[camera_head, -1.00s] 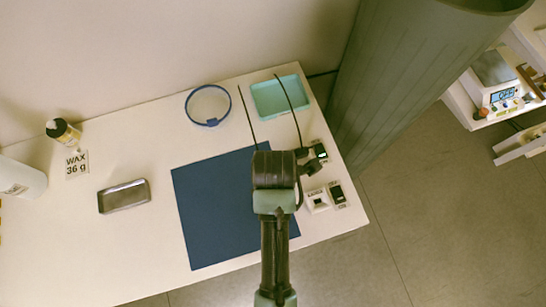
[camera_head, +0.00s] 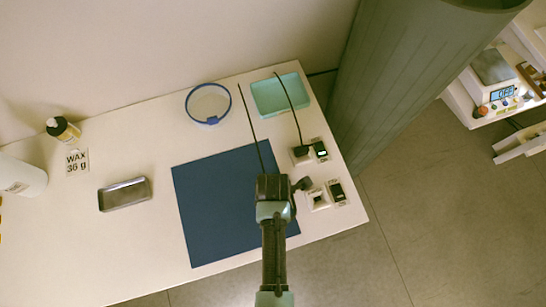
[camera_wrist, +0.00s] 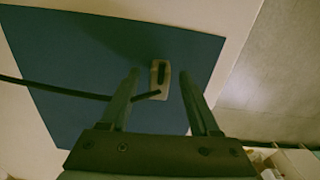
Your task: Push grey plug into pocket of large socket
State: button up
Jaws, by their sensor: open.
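My gripper (camera_wrist: 165,90) is open in the wrist view, its two fingers spread over the blue mat. A pale grey piece with a dark bar, apparently the grey plug (camera_wrist: 165,88), shows beyond and between the fingertips; a black cable runs to it from the left. I cannot tell its distance from the fingers. In the head view my arm hides it. Two pale sockets stand at the table's right: a lower one (camera_head: 313,202) with a dark opening, and an upper one (camera_head: 297,160) with a black plug (camera_head: 301,151) in or on it. I cannot tell which is the large one.
The mat's left part is clear.

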jog(key=shift+c, duration=0.3)
grip_shut()
jog(key=shift+r, duration=0.2)
